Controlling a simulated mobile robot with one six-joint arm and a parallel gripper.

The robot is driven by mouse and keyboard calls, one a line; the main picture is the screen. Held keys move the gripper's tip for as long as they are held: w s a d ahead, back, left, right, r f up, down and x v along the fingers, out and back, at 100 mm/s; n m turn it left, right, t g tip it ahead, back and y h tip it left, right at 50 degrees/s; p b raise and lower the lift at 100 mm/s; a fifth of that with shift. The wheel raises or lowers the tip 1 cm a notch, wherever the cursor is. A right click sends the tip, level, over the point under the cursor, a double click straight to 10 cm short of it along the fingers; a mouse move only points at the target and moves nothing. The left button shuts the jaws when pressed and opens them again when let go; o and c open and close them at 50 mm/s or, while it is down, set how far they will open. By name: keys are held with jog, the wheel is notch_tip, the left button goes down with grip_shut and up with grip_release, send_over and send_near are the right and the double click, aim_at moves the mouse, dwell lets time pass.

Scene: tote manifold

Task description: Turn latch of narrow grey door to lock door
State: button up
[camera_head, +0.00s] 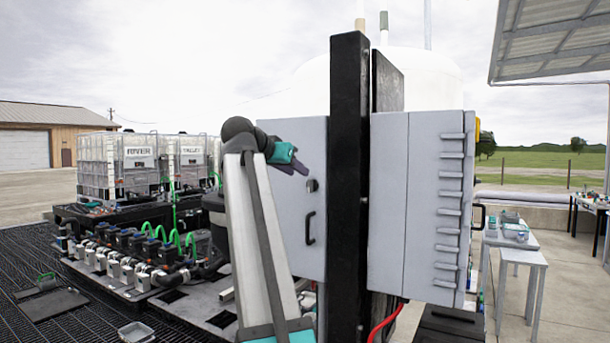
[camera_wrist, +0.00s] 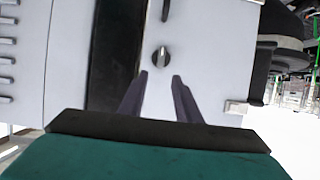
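The narrow grey door (camera_head: 300,230) is the tall panel left of the black post and looks closed. Its dark latch (camera_head: 312,185) is a small round knob above the black handle (camera_head: 310,228). In the wrist view, which looks turned over, the latch (camera_wrist: 161,56) shows with its grip roughly upright and slightly tilted, and the handle (camera_wrist: 165,10) is partly cut off above it. My gripper (camera_head: 303,166) is close to the door, up and left of the latch. In the wrist view my gripper (camera_wrist: 160,82) is open and empty, its fingertips spread just short of the latch, apart from it.
A black post (camera_head: 349,200) stands right of the door, with a larger grey cabinet (camera_head: 388,210) beyond it. Pipes with green hoses (camera_head: 170,240) and white totes (camera_head: 118,165) lie to the left. Small tables (camera_head: 523,257) stand at right.

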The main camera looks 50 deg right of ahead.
aim_at(309, 179)
jog(key=p+x, duration=0.2)
jog(key=x, duration=0.5)
jog(key=shift+d+f, duration=0.1)
grip_shut()
